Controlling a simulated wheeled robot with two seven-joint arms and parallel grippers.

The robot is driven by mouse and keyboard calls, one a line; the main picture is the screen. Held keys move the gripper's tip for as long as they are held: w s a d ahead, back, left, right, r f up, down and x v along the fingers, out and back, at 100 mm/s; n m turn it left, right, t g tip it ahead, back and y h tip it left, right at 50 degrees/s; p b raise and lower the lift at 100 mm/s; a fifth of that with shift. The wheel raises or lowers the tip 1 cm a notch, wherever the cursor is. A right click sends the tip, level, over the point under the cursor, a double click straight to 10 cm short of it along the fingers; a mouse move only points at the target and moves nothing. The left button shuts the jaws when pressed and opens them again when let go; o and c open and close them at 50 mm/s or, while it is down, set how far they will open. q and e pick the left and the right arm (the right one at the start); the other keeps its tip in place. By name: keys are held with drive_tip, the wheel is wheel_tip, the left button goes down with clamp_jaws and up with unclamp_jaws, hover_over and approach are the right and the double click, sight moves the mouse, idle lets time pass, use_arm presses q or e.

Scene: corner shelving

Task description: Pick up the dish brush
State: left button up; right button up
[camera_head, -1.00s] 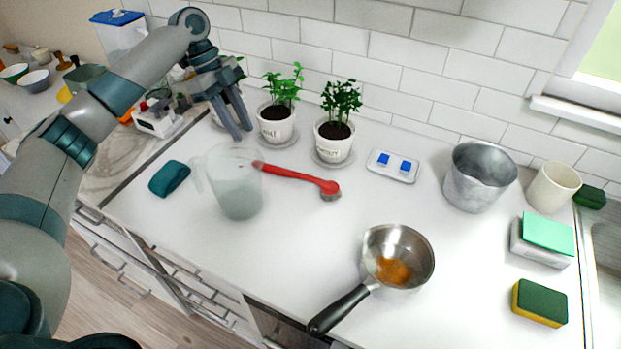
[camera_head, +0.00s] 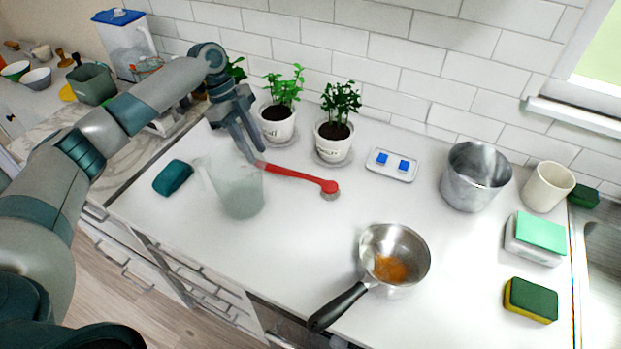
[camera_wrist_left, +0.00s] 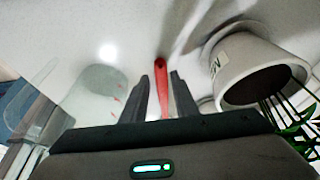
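The red dish brush (camera_head: 293,176) lies on the white counter, its handle end just right of the clear pitcher and its bristle head to the right. My left gripper (camera_head: 252,157) is open above the handle end. In the left wrist view, the red handle (camera_wrist_left: 163,75) shows between the two spread fingers of the left gripper (camera_wrist_left: 160,82). Whether the fingers touch it cannot be told. My right gripper is not in view.
A translucent pitcher (camera_head: 237,190) stands close by the handle end. Two potted plants (camera_head: 277,122) (camera_head: 333,142) stand behind the brush. A pan (camera_head: 416,262) is in front to the right. A teal sponge (camera_head: 173,177) lies left. The counter between brush and pan is clear.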

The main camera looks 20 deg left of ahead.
use_arm(q)
drive_tip(key=shift+p+x, duration=0.4)
drive_tip(key=shift+x, duration=1.1)
drive_tip(key=shift+w, duration=0.1)
clamp_jaws()
